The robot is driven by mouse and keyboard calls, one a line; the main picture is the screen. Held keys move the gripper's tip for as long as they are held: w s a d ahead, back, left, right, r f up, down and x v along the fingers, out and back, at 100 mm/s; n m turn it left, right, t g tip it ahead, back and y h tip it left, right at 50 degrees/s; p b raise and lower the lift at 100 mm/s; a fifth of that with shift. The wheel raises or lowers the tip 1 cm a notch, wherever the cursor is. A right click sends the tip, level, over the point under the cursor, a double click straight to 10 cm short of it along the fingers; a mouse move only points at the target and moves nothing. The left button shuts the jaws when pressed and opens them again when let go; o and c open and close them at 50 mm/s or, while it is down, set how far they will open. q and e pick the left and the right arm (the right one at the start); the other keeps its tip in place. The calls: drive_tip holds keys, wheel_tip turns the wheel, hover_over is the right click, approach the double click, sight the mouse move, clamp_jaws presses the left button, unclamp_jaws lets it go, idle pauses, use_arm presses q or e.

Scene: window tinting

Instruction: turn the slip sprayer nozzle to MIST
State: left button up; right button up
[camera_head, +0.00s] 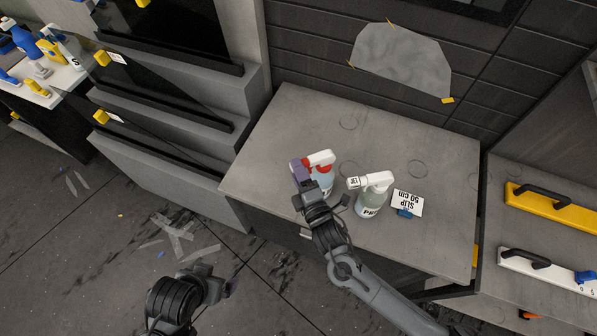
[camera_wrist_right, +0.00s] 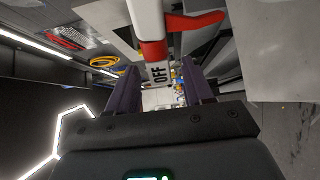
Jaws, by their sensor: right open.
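A sprayer with a white and red head (camera_head: 320,159) and a pale blue body stands on the grey bench top. Its label is mostly hidden by my right gripper. My right gripper (camera_head: 299,173) is at its nozzle, open, with purple fingers.
A second sprayer with an all-white head (camera_head: 377,180) stands close on the right. A card reading SLIP 50 cm (camera_head: 408,200) lies beside it with a small blue item. The bench top (camera_head: 300,110) is clear behind. Yellow and white handled tools (camera_head: 550,206) lie at far right.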

drive_tip(key=v, duration=1.1)
drive_tip(key=shift+b, duration=0.35)
drive_tip(key=shift+f, duration=0.1)
